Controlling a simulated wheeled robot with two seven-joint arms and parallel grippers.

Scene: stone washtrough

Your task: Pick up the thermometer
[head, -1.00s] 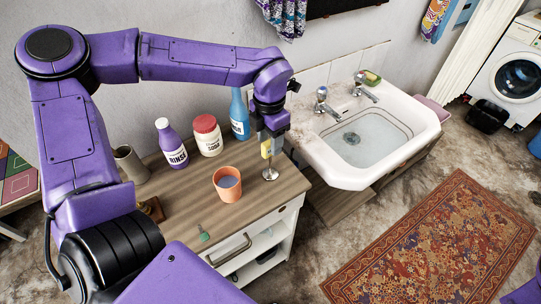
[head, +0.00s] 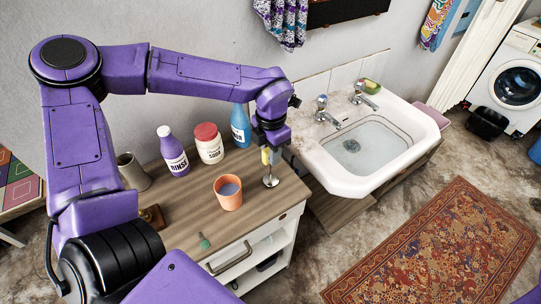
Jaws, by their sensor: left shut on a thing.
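The thermometer (head: 265,157) appears as a small yellow upright piece above a round metal base (head: 271,181) on the right part of the wooden cabinet top. My left gripper (head: 270,152) points down from above and is shut on the yellow piece. The fingers hide part of it. I cannot tell whether the metal base touches the wood. My right gripper is not in view.
An orange cup (head: 228,200) with liquid stands just left of the thermometer. A purple rinse bottle (head: 173,155), a red-lidded soda jar (head: 209,147) and a blue bottle (head: 240,128) stand behind. The filled sink (head: 352,184) is to the right.

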